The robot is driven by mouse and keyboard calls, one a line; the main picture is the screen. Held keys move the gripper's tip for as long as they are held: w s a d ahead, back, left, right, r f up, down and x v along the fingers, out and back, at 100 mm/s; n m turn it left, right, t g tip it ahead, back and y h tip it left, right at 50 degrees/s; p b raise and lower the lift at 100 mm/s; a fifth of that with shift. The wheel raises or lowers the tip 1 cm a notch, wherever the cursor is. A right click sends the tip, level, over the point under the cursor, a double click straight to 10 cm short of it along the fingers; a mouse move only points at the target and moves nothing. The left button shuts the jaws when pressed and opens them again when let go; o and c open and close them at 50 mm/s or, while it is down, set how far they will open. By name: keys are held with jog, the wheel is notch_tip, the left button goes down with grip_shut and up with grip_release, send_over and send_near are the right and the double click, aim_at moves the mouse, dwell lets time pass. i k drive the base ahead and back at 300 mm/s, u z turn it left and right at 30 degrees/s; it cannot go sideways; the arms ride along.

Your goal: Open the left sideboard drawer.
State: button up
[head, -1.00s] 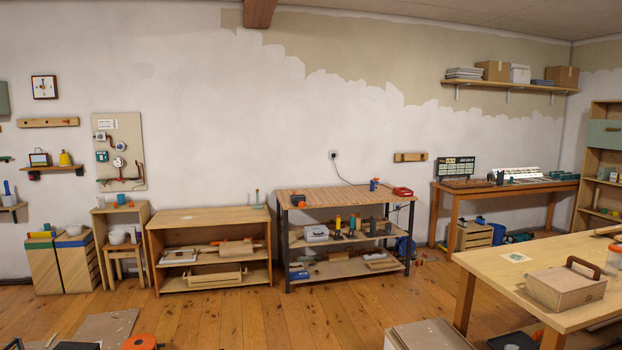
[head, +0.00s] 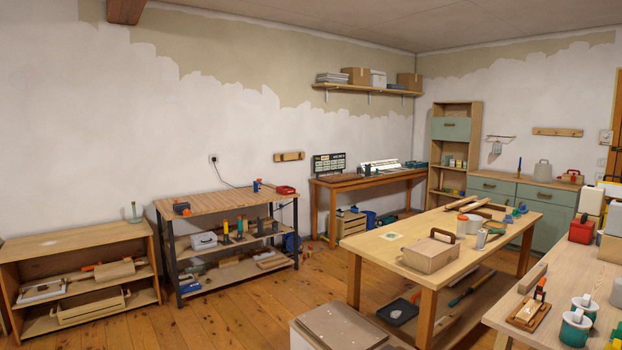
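A sideboard (head: 549,230) with grey-green fronts and a wooden top stands against the far right wall in the head view. Its left drawer (head: 505,189) has a small dark handle and looks shut. The right drawer (head: 562,199) beside it also looks shut. The worktable in front hides the lower left part of the sideboard. My gripper is not in view.
A long wooden worktable (head: 405,262) with a lidded box (head: 431,254) stands between me and the sideboard. Another table (head: 512,318) with cups fills the right foreground. A large box (head: 338,325) stands at the bottom centre. Wooden floor (head: 250,315) lies open at left-centre.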

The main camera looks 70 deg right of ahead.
aim_at(473, 181)
jog(key=z, duration=2.15)
jog(key=k, duration=0.1)
jog(key=u, duration=0.3)
jog(key=i, duration=3.35)
jog(key=u, duration=0.05)
